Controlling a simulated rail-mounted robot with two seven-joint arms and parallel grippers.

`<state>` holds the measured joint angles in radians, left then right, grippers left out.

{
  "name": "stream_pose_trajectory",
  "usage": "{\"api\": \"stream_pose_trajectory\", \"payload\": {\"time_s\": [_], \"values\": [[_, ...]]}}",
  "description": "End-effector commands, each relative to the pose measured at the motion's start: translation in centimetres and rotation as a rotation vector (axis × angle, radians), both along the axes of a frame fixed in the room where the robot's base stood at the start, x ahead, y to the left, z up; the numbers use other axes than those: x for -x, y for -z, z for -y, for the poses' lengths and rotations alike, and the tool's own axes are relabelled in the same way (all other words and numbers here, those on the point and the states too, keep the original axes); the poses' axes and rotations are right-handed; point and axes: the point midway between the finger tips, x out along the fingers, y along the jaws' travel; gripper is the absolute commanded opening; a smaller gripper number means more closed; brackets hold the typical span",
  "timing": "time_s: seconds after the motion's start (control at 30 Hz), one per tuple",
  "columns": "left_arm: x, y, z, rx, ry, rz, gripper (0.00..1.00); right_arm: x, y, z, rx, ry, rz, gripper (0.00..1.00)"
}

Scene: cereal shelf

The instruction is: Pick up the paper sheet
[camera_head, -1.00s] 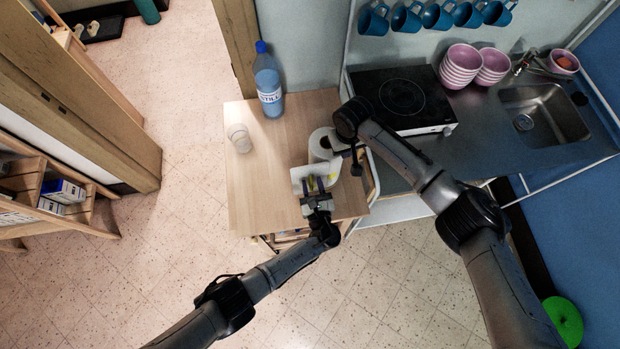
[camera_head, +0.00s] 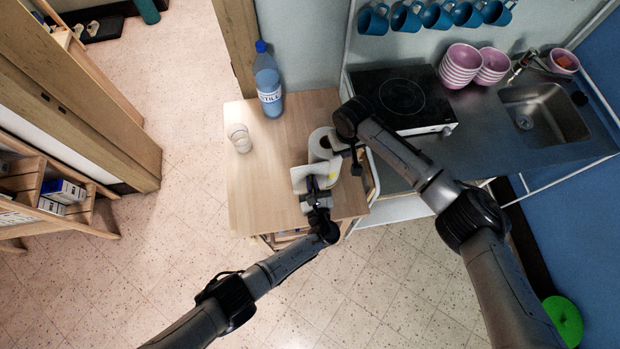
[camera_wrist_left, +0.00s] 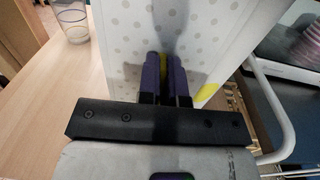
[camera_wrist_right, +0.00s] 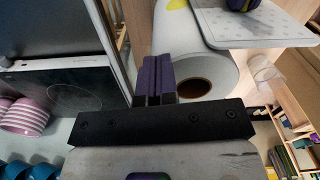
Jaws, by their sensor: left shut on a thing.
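The paper sheet (camera_head: 299,174) is white with grey dots and a yellow patch. It hangs flat beside the paper roll (camera_head: 319,146) on the wooden table. My left gripper (camera_head: 311,184) is shut on the sheet; the left wrist view shows its purple fingers (camera_wrist_left: 166,72) against the dotted sheet (camera_wrist_left: 125,40). The right wrist view shows the sheet (camera_wrist_right: 245,28) meeting the roll (camera_wrist_right: 195,65); whether they are joined is unclear. My right gripper (camera_head: 350,160) is at the roll's right side; its fingers (camera_wrist_right: 155,75) look shut, close beside the roll, with nothing visible between them.
A blue-capped bottle (camera_head: 268,80) and a clear glass (camera_head: 239,138) stand on the table (camera_head: 255,195). A hob (camera_head: 402,98), pink bowls (camera_head: 462,66) and a sink (camera_head: 545,115) are on the counter at right. Blue mugs (camera_head: 405,17) hang above.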

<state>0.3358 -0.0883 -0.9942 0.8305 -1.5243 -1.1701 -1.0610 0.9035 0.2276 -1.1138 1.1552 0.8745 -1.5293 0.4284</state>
Motion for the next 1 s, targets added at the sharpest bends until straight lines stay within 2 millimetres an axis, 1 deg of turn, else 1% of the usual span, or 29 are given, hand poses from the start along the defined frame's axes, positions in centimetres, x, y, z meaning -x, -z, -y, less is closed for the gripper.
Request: {"api": "stream_pose_trajectory", "payload": {"time_s": [0.03, 0.2, 0.37, 0.47, 0.8, 1.0], "values": [[0.0, 0.1, 0.0, 0.000, 0.000, 0.000, 0.00, 0.2, 0.6, 0.2, 0.006, 0.002, -0.006, 0.00], [0.0, -0.1, 0.0, 0.001, 0.000, 0.000, 0.00, 0.2, 0.6, 0.2, 0.006, 0.002, -0.006, 0.00], [0.0, -1.2, 0.0, 0.004, -0.001, 0.002, 0.00, 0.2, 0.6, 0.2, 0.006, 0.002, -0.006, 0.00], [0.0, -2.4, 0.0, 0.004, 0.000, 0.002, 0.00, 0.2, 0.6, 0.2, 0.006, 0.002, -0.007, 0.00], [0.0, -7.2, 0.0, 0.003, 0.000, 0.002, 0.00, 0.2, 0.6, 0.2, 0.006, 0.002, -0.007, 0.00], [0.0, -9.2, 0.0, 0.003, 0.000, 0.002, 0.00, 0.2, 0.6, 0.2, 0.006, 0.002, -0.007, 0.00]]}}
